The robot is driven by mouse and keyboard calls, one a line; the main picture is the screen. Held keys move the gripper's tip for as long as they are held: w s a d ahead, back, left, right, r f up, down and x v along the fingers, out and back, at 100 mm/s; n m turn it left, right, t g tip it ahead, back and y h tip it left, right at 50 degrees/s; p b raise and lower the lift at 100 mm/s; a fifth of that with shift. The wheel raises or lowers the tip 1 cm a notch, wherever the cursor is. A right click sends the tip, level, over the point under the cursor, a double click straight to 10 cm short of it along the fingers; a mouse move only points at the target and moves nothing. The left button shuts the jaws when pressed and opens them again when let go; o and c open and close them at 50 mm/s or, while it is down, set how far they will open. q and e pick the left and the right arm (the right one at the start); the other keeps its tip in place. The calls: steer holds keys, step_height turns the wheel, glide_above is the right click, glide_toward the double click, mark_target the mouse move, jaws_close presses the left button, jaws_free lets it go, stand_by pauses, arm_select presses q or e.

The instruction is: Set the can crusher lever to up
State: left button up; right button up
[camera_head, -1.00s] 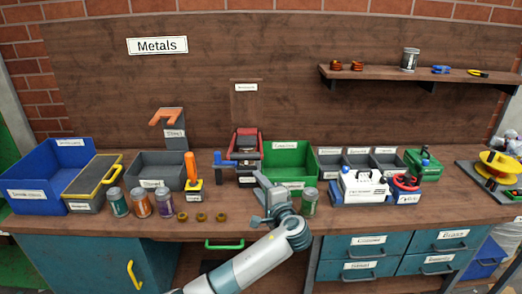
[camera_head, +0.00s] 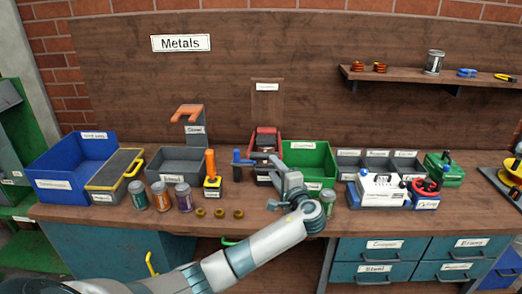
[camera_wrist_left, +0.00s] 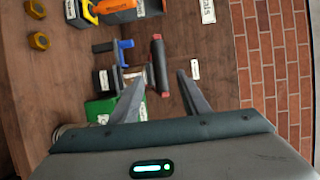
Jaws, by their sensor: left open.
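The can crusher (camera_head: 265,143) stands on the bench, left of the green bin, with a red frame and a dark grey body. In the left wrist view a dark bar with red ends (camera_wrist_left: 160,65), seemingly its lever, lies just beyond my fingertips, in line with the gap between them. I cannot tell its lever position for sure. A blue handle (camera_head: 239,158) stands beside the crusher; it also shows in the wrist view (camera_wrist_left: 125,52). My left gripper (camera_head: 280,165) is open and empty, in front of the crusher and partly covering it. My right gripper is not in view.
The green bin (camera_head: 318,151) is close on the right of the crusher. An orange-handled device (camera_head: 212,180), several jars (camera_head: 160,196) and brass nuts (camera_head: 219,213) stand to the left. A white box (camera_head: 380,188) stands to the right.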

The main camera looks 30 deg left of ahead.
arm_select(q)
steer(key=p+x, duration=0.3)
steer(key=x, duration=1)
steer(key=shift+a+p, duration=0.25)
steer(key=shift+p, duration=0.05)
steer(key=shift+w, duration=0.15)
steer(key=shift+c, duration=0.7)
steer(key=shift+r, duration=0.1)
jaws_close()
